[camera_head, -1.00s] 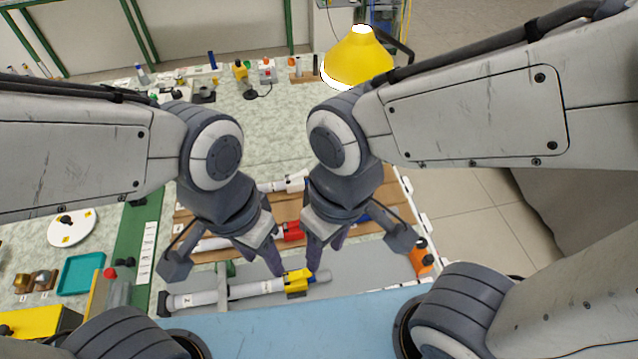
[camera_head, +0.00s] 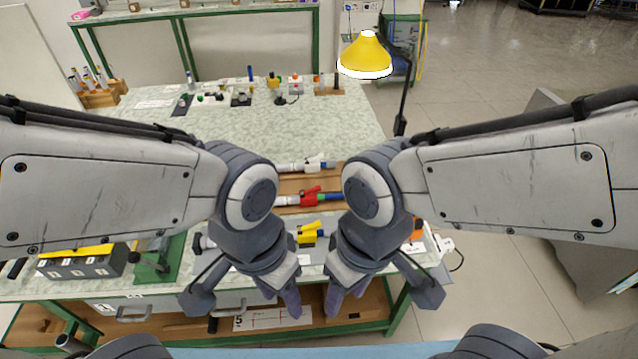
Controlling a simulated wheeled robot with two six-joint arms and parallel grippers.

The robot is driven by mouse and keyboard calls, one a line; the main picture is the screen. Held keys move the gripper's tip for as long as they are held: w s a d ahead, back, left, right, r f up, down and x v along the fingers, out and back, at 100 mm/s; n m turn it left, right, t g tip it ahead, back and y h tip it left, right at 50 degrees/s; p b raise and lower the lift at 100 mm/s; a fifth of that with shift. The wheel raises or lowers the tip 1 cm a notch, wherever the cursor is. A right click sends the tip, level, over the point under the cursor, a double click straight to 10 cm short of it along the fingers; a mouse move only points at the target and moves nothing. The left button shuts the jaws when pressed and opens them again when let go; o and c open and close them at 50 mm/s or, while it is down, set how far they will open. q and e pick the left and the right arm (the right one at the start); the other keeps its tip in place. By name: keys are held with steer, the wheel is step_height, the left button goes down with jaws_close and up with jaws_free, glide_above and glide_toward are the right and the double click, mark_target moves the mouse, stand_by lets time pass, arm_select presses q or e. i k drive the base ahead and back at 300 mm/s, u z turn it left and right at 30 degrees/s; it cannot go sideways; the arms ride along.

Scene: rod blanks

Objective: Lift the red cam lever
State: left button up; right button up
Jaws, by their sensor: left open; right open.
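The red cam lever (camera_head: 311,195) sits on a white and blue rod on the wooden rack, in the gap between my two arms. Part of its rod is hidden behind my arms. My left gripper (camera_head: 281,294) is open and empty, pointing down in front of the bench's near edge. My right gripper (camera_head: 346,294) is open and empty beside it, to the right. Both grippers appear nearer to me than the lever and touch nothing.
A yellow cam lever (camera_head: 308,232) lies nearer than the red one, and a white cam lever (camera_head: 315,163) lies farther back. A yellow lamp (camera_head: 366,54) stands at the back right. Drawers and a shelf show below the bench top.

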mark_target(317, 189)
steer(key=u, duration=0.2)
steer(key=i, duration=0.9)
